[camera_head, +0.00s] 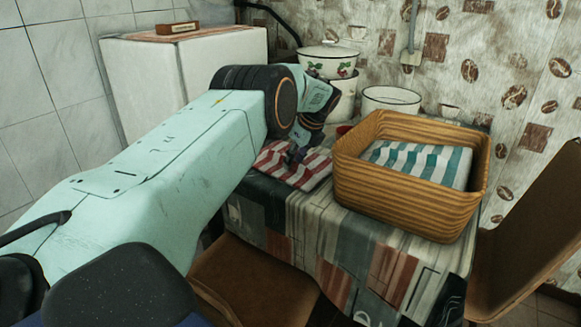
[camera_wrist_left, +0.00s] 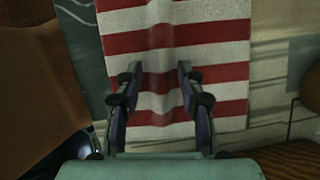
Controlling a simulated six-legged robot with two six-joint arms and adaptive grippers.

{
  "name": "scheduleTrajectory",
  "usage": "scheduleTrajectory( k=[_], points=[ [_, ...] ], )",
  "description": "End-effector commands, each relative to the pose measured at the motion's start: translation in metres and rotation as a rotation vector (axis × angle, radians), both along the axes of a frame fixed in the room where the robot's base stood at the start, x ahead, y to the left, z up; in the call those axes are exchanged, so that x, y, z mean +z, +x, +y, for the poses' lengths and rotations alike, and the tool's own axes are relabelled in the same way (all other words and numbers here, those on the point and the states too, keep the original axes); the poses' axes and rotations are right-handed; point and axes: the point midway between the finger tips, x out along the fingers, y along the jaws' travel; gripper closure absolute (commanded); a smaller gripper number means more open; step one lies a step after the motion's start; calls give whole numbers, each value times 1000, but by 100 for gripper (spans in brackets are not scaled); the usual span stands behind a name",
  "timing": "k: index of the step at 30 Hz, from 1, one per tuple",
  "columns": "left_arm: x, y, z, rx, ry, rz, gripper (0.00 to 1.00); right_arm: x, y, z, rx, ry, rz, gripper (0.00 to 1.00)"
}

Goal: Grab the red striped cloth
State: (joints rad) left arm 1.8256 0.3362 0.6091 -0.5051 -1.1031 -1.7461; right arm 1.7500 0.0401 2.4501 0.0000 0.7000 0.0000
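The red striped cloth (camera_head: 301,168) is red and white and lies flat near the left end of the table, beside the basket. It fills the middle of the left wrist view (camera_wrist_left: 215,42). My left gripper (camera_head: 296,155) is over the cloth in the head view. In the left wrist view its two fingers (camera_wrist_left: 160,72) stand apart, with cloth visible between them. Whether the fingertips touch the cloth is not clear. My left arm hides part of the cloth's left side. My right gripper is not in view.
A wicker basket (camera_head: 385,189) holding a teal striped cloth (camera_head: 420,163) stands right of the red striped cloth. Enamel pots (camera_head: 328,60) stand behind. A brown chair (camera_head: 255,281) is at the table's (camera_head: 345,230) front, another chair (camera_head: 530,225) at right.

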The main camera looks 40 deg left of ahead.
Motion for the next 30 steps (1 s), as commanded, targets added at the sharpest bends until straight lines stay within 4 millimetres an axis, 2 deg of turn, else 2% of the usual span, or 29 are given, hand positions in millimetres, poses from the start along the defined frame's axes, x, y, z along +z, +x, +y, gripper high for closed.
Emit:
scheduleTrajectory(
  k=[7,20,30],
  points=[
    [-1,1,1,-1,0,-2,63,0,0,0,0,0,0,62],
    [-1,1,1,-1,0,-2,100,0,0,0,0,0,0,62],
    [0,1,1,-1,0,-3,100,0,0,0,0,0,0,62]
  ],
)
